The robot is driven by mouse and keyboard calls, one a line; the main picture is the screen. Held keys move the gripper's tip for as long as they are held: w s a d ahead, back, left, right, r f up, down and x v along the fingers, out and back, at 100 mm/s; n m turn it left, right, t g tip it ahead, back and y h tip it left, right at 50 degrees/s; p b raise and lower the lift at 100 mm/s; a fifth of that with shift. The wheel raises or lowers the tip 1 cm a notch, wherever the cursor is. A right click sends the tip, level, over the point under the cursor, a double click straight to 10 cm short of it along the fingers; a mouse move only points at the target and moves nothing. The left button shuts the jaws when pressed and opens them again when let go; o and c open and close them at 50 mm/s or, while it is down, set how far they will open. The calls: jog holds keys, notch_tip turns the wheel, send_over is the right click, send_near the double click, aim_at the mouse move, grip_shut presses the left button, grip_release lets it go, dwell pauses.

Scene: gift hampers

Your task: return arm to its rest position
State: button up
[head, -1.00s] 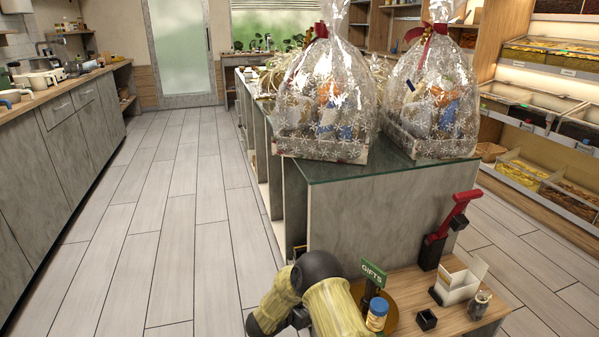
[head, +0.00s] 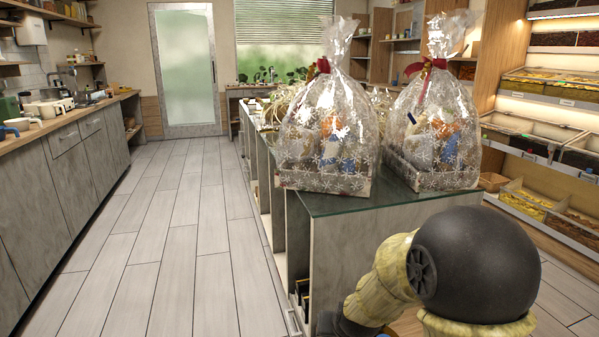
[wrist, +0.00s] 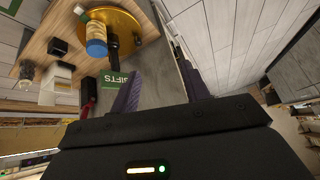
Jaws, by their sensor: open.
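My arm, yellowish with a big black joint, fills the lower right of the head view, and its end is out of that view. In the wrist view my gripper (wrist: 160,92) has its two dark fingers spread apart, with nothing between them but the view of the counter side and floor behind. A green GIFTS sign (wrist: 117,88) shows just beside the left finger in the wrist view.
Two wrapped hampers (head: 328,140) (head: 432,135) stand on the glass-topped counter (head: 350,203). A wooden side table (wrist: 35,45) holds small boxes and a jar. Open tiled floor (head: 170,240) lies left of the counter, with grey cabinets (head: 70,180) beyond.

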jog(key=s+d+r+g+h, duration=0.1)
jog(key=s+d+g, duration=0.15)
jog(key=s, duration=0.55)
jog(key=s+d+r+g, duration=0.15)
jog(key=s+d, duration=0.25)
jog(key=s, duration=0.5)
jog(key=w+p+v, duration=0.2)
jog(key=p+v, duration=0.9)
jog(key=p, duration=0.1)
jog(key=w+r+p+v, duration=0.1)
jog(key=w+p+v, duration=0.2)
jog(key=p+v, duration=0.9)
jog(key=w+r+p+v, duration=0.1)
jog(key=w+p+v, duration=0.2)
jog(key=p+v, duration=0.9)
jog(key=shift+w+n+p, duration=0.4)
jog(key=shift+w+p, duration=0.05)
jog(key=shift+p, duration=0.05)
